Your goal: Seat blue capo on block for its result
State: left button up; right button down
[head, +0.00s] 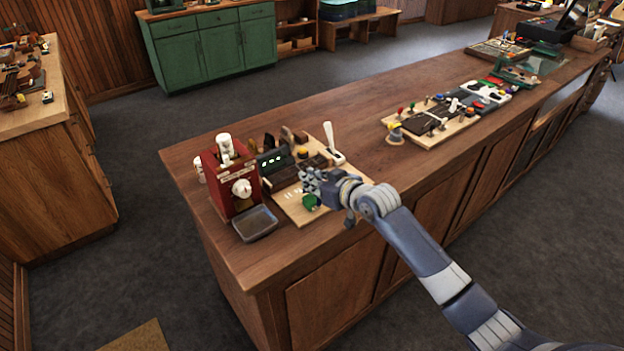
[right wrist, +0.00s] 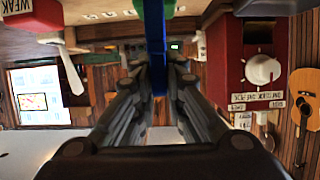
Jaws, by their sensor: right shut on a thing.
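My right gripper (head: 312,182) is over the light wooden board (head: 288,207) at the near end of the long counter. In the right wrist view its fingers (right wrist: 157,75) are shut on the blue capo (right wrist: 155,42), a narrow blue piece standing between them. In the head view I cannot pick the capo out from the fingers. A green round piece (head: 310,202) sits just below the gripper; I cannot tell whether they touch. I cannot clearly make out the block. A dark device with green lit digits (head: 272,161) stands behind the board. My left gripper is not in view.
A red box (head: 225,187) with a white knob (head: 241,188) stands left of the board, a grey tray (head: 256,223) before it. A white lever (head: 330,140) rises behind the gripper. Another board with coloured parts (head: 430,125) lies farther right. Bare counter (head: 365,150) lies between.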

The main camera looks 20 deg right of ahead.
jog(key=shift+f+b, duration=0.4)
jog(key=shift+f, duration=0.4)
pick_arm(q)
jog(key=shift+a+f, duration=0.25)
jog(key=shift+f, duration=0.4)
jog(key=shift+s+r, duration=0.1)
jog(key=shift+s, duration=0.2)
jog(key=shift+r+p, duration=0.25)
jog(key=shift+p, duration=0.25)
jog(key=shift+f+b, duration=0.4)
pick_arm(e)
jog(key=shift+f, duration=0.55)
jog(key=c, duration=1.9)
grip_release()
